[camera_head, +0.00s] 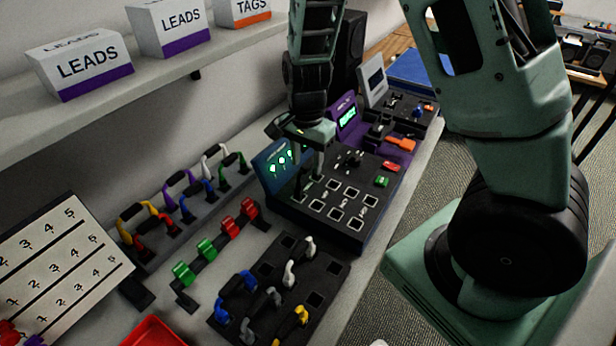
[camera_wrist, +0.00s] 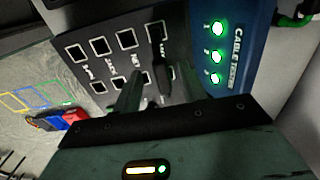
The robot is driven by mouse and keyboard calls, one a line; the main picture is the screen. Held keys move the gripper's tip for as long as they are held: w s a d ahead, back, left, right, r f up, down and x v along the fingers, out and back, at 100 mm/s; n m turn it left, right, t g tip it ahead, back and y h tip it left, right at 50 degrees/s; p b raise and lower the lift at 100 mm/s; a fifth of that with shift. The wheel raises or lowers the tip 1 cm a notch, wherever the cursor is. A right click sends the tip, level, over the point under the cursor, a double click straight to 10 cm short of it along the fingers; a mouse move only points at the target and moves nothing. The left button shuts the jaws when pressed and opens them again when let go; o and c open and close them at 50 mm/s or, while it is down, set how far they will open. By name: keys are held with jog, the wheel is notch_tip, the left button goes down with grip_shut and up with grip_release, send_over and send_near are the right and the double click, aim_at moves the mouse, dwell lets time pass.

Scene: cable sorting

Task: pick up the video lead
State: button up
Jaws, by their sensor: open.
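No lead in view can be picked out by a readable label as the video lead. Several looped leads stand in a row on the bench in the head view: yellow (camera_head: 138,211), red (camera_head: 157,238), purple (camera_head: 180,181), blue (camera_head: 197,193), white (camera_head: 215,153) and green (camera_head: 233,160). A separate black board nearer the front holds a blue (camera_head: 236,285), a grey (camera_head: 262,299), a white (camera_head: 299,262) and a yellow lead (camera_head: 293,322). My gripper (camera_head: 309,186) is open over the cable tester (camera_head: 275,158), its fingers (camera_wrist: 146,60) apart with no lead between them.
The tester's panel has square sockets and lit green lamps (camera_wrist: 217,54). Green and red clips (camera_head: 205,250) stand on a rail. A numbered board (camera_head: 62,262) and a red tray (camera_head: 155,332) are at lower left. A shelf with boxes (camera_head: 82,62) hangs above the bench.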

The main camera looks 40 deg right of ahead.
jog(key=f, duration=0.5)
jog(key=shift+w+d+p, duration=0.25)
jog(key=shift+d+p, duration=0.05)
jog(key=shift+d, duration=0.1)
grip_shut()
jog(key=shift+r, duration=0.1)
notch_tip(320, 180, up, 10)
jog(key=shift+f, duration=0.15)
notch_tip(320, 180, up, 3)
jog(key=p, duration=0.3)
